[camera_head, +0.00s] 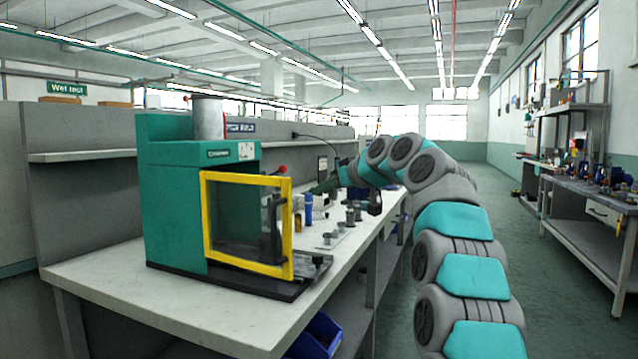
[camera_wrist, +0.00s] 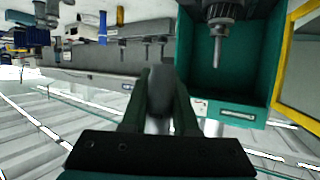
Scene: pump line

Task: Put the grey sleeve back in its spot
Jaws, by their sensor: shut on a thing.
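My gripper (camera_wrist: 160,80) fills the lower middle of the wrist view, which is upside down. Its dark green fingers are shut on a grey piece (camera_wrist: 159,108), which looks like the grey sleeve; the fingers partly hide it. In the head view my gripper (camera_head: 325,186) is above the bench, just right of the teal machine, and the held piece cannot be made out. Several small grey parts stand on the bench, some on a light plate (camera_head: 340,238). Which spot belongs to the sleeve cannot be told.
The teal machine (camera_head: 172,205) stands on the bench (camera_head: 150,300) with its yellow-framed door (camera_head: 247,267). Its spindle (camera_wrist: 217,45) shows in the wrist view. A blue cylinder (camera_head: 308,209) stands behind the plate. A blue bin (camera_head: 318,337) is below the bench. The aisle is clear.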

